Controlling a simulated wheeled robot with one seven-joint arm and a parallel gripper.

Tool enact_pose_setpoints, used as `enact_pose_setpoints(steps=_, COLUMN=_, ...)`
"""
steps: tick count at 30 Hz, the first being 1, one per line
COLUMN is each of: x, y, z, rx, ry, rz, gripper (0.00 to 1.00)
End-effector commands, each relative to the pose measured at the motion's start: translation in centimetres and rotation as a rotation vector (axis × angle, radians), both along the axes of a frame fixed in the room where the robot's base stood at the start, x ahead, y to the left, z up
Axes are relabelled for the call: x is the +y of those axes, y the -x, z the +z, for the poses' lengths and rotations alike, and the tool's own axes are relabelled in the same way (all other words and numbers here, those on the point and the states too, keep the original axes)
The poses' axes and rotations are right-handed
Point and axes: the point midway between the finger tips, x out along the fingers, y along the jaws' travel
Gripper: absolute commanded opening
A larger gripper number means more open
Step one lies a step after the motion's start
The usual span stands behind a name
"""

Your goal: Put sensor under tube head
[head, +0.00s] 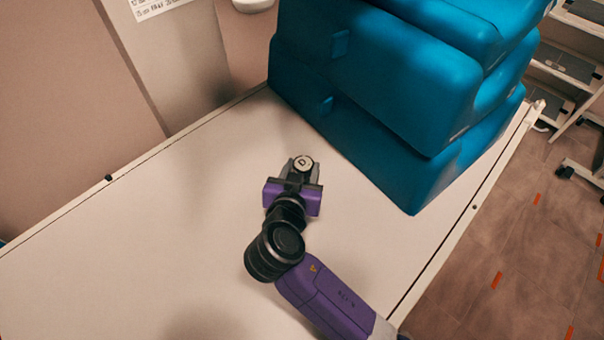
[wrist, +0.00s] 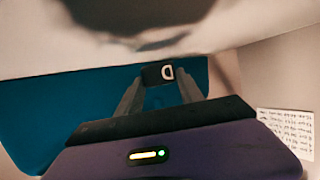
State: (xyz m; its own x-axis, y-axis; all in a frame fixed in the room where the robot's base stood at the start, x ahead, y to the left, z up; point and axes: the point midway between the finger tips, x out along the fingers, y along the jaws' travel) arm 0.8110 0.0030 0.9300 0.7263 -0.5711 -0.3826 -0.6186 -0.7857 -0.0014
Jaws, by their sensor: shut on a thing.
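In the wrist view the sensor (wrist: 157,73) is a small dark piece with a white D-shaped mark, between my two grey fingers (wrist: 160,88). It seems to be held clear of the table, but the exact height is hard to tell. A white rounded object (head: 253,4) is cut off by the top edge of the head view; I cannot tell whether it is the tube head.
The white table (head: 150,225) is largely bare left of my arm. A stack of large blue padded blocks (head: 375,95) stands on it behind and right of my gripper. A pale upright panel (head: 175,60) stands behind the table. Shelving (head: 570,65) is beyond on the right.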

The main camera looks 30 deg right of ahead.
Motion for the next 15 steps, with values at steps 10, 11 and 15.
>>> enact_pose_setpoints(steps=10, x=0.0, y=0.0, z=-2.7, rx=0.0, ry=0.001, rz=0.0, gripper=0.0)
enact_pose_setpoints(steps=11, x=0.0, y=0.0, z=-2.7, rx=0.0, ry=0.001, rz=0.0, gripper=0.0)
enact_pose_setpoints(steps=15, x=0.0, y=0.0, z=-2.7, rx=0.001, ry=0.001, rz=0.0, gripper=0.0)
